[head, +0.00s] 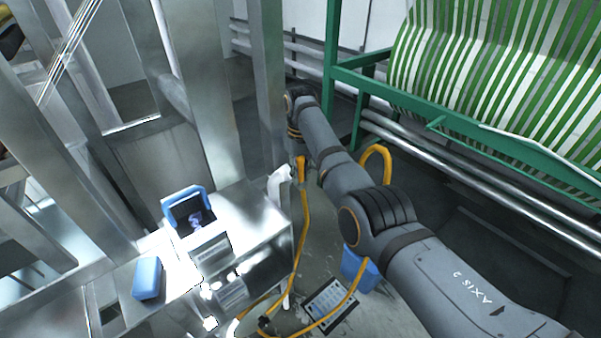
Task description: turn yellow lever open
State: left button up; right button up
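I cannot make out a yellow lever for certain. My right arm comes in from the lower right, reaches up to the centre and bends down at its wrist. My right gripper (283,184) seems to be the small pale shape below that wrist, beside the corner of a shiny metal cabinet (252,212). It is too small and unclear to tell whether it is open or holds anything. A yellow hose (304,226) runs near the wrist and loops down beside the cabinet; it may hide part of the area. My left gripper is not in view.
A blue-framed box (182,197) sits on the cabinet, with a blue block (147,279) to its lower left. Steel posts (203,90) crowd the left. A green frame (330,75) with green-and-white striped webbing (500,70) stands right. A keypad panel (329,304) is low centre.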

grip_shut()
jog(key=shift+w+d+f+b, duration=0.1)
jog(key=shift+d+b, duration=0.05)
jog(key=shift+b, duration=0.35)
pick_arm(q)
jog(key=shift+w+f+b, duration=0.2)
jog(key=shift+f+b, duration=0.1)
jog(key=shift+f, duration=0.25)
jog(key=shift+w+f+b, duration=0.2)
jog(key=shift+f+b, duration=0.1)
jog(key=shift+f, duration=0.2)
pick_arm(e)
jog(key=shift+d+g+y, duration=0.1)
jog(key=shift+g+y, duration=0.3)
jog(key=shift+y, duration=0.2)
jog(key=o, duration=0.9)
grip_release()
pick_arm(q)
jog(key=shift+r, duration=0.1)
